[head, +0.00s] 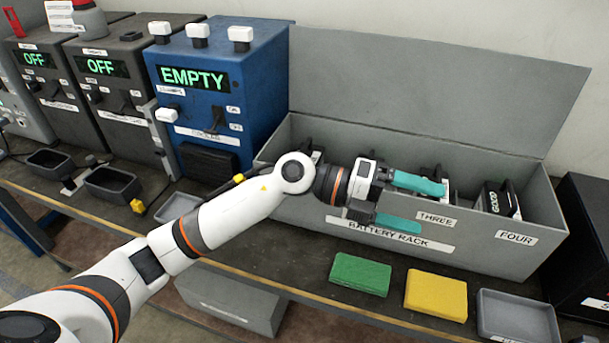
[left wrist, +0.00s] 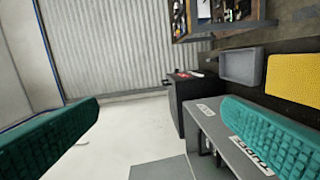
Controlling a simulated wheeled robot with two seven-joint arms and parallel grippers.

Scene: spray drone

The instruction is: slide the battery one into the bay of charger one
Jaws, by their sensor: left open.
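In the head view, my left gripper (head: 422,206) is open and empty, its teal fingers apart over the front wall of the grey battery rack (head: 300,214). Its fingers also show in the left wrist view (left wrist: 160,106), with nothing between them. A black battery (head: 499,200) marked GOOD stands upright in the slot labelled FOUR. Other dark shapes in the rack are partly hidden by my arm; I cannot tell which is battery one. Two dark chargers (head: 119,69) (head: 55,92) read OFF and a blue charger (head: 207,52) reads EMPTY; their number labels are not readable.
A green block (head: 360,274), a yellow block (head: 436,295) and a grey tray (head: 519,318) lie before the rack. Black trays (head: 112,184) sit before the dark chargers. The rack's raised grey lid (head: 430,80) stands behind it. A black box (head: 590,225) stands at right.

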